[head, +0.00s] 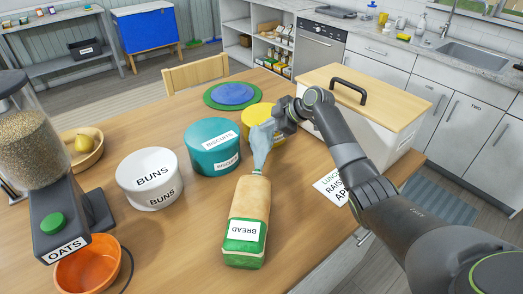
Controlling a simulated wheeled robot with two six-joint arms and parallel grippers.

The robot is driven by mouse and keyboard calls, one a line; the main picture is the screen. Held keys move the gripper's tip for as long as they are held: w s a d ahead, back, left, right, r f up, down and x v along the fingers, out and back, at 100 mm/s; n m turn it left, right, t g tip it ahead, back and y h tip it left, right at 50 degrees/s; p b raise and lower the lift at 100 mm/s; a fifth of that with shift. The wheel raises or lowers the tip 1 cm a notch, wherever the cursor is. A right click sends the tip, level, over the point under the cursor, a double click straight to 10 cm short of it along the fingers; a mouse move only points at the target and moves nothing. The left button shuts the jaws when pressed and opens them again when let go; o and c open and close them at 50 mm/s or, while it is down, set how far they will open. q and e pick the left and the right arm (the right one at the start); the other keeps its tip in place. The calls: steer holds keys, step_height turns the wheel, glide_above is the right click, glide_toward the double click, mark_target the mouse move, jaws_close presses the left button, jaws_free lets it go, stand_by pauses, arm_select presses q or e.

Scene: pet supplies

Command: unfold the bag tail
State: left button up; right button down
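A bread bag (246,215) with a white BREAD label and a green end lies on the wooden table, its green end toward me. Its pale blue-grey tail (261,148) rises from the far end and reaches up to my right gripper. My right gripper (274,127) is at the tail's upper part, touching or very close to it. The fingertips are small and partly hidden, so I cannot tell whether they are closed on the tail. My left gripper is not in view.
White BUNS (149,192) and teal BISCUITS (205,160) canisters stand left of the bag. A yellow container (257,113) is behind the tail. A lidded white box (385,125) and a printed card (331,190) are at right. An OATS dispenser (62,205) and orange bowl (85,273) are at left.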

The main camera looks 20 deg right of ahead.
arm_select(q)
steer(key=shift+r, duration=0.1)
arm_select(e)
steer(key=shift+s+f, duration=0.2)
steer(key=shift+f, duration=0.15)
